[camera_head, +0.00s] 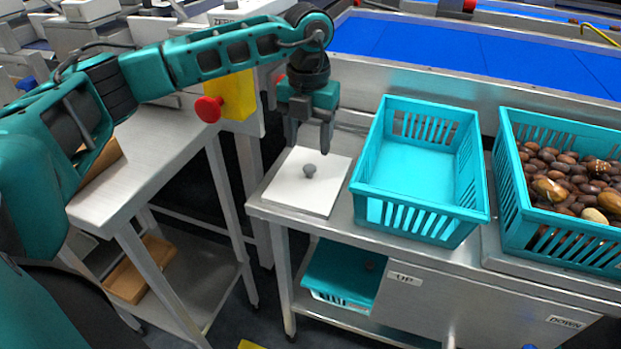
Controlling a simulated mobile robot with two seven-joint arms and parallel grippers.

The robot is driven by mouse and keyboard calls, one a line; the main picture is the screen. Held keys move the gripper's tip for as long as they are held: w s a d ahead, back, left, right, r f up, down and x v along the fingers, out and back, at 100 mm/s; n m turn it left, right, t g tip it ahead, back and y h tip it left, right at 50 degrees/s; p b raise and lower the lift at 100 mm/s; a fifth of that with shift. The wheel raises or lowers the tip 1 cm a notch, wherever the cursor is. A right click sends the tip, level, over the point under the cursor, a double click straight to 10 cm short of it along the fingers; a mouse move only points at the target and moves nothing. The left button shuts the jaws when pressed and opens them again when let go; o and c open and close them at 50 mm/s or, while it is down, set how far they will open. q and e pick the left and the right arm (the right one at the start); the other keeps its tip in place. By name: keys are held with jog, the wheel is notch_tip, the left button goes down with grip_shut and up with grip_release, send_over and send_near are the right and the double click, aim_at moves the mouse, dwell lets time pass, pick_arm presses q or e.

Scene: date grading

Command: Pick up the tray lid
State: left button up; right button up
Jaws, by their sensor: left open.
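The tray lid (295,192) is a flat white square with a small grey knob (309,170) in its middle. It lies on the left end of the steel bench. My left gripper (309,142) points down above the lid's far side, a little behind the knob. Its two fingers are apart, with nothing seen between them. The gap between fingertips and knob is hard to judge. My right gripper is not in view.
An empty teal crate (412,221) stands just right of the lid. Another teal crate (513,190) holds many dates. A blue conveyor (440,47) runs behind. A red button on a yellow box (237,97) stands left of the gripper. A teal bin (342,272) sits below.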

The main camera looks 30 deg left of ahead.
aim_at(310, 167)
pick_arm(q)
notch_tip(310, 167, down, 6)
jog(key=shift+d+r+b, duration=0.1)
jog(key=shift+r+b, duration=0.05)
jog(key=shift+b, duration=0.45)
grip_shut()
